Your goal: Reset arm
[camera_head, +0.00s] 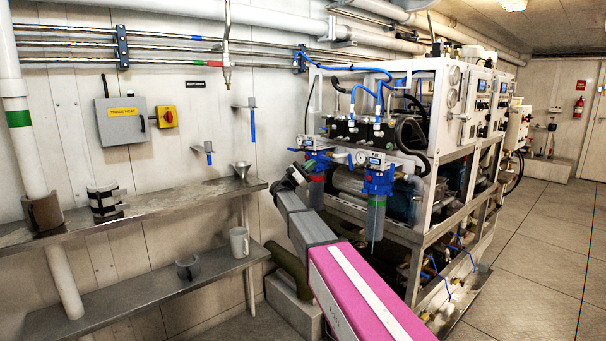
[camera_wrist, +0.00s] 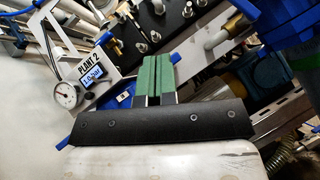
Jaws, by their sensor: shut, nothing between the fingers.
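My arm reaches up from the bottom of the head view, pink then grey, and ends in a dark wrist at the front left of the watermaker rack (camera_head: 430,200). In the wrist view my gripper (camera_wrist: 153,65) shows as two green-padded fingers lying side by side, shut and holding nothing. Behind the fingers are a panel labelled PLANT 2 (camera_wrist: 91,64) with a small display, a round gauge (camera_wrist: 64,95) and a black block with bolts (camera_wrist: 145,25). In the head view the fingers are too small and dark to make out clearly.
Blue-topped filter housings (camera_head: 376,205) stand close to the right of my wrist. Open floor (camera_head: 540,250) lies to the right.

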